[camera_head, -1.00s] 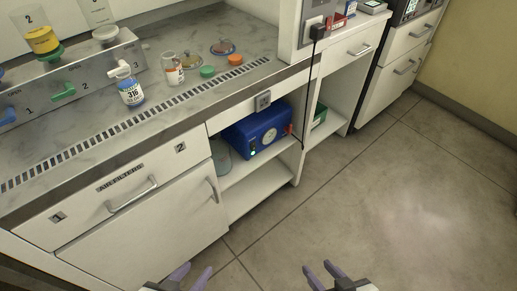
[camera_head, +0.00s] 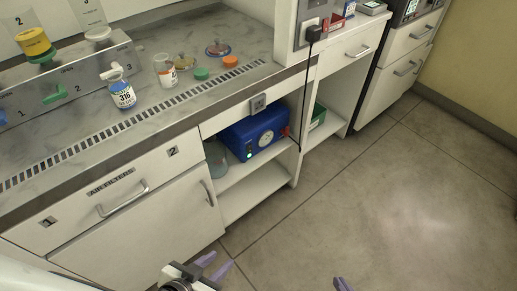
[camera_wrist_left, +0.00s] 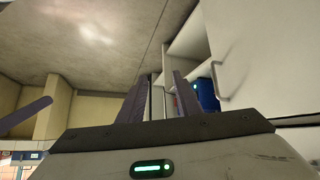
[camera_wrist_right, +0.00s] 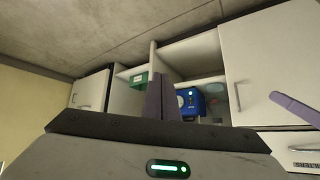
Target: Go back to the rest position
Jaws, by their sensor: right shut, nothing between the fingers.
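My left gripper (camera_head: 217,265) is in the lower middle of the head view, in front of the bench cabinet. It is empty, with its two purple fingers apart; they also stand apart in the left wrist view (camera_wrist_left: 158,98). My right gripper (camera_head: 342,284) is at the bottom edge of the head view, over the floor, with only its fingertips showing. In the right wrist view its fingers (camera_wrist_right: 162,98) are together with nothing between them. A finger of the other gripper shows at the side of each wrist view.
The bench cabinet (camera_head: 120,200) with its drawer and door stands on the left. A blue device (camera_head: 254,133) sits on its open shelf, with a black cable hanging nearby. Bottles and dishes stand on the worktop (camera_head: 215,95). The floor (camera_head: 380,210) on the right is clear.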

